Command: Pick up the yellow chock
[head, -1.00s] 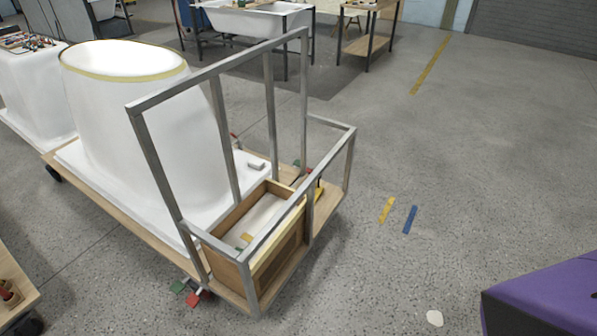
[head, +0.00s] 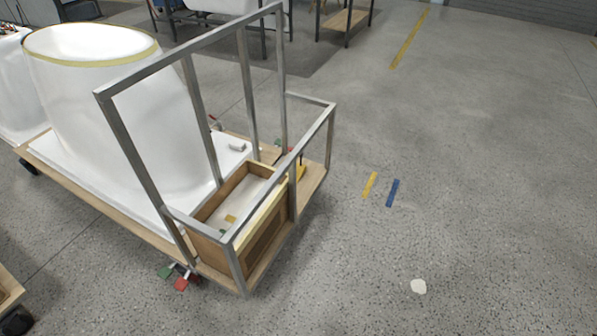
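A small yellow piece (head: 301,172), which may be the yellow chock, shows in the head view on the right end of the wooden trolley (head: 262,275). It is partly hidden behind a grey metal post, so its shape is unclear. A small flat yellow-brown piece (head: 230,218) lies inside the open wooden box (head: 266,243) on the same trolley. Neither of my grippers is in view.
A grey metal frame (head: 148,165) rises around the box. A white tub shell (head: 120,110) stands on the trolley. Red (head: 181,285) and green (head: 165,272) pieces sit by its near corner. The floor to the right is open, with yellow (head: 369,185) and blue (head: 392,193) strips.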

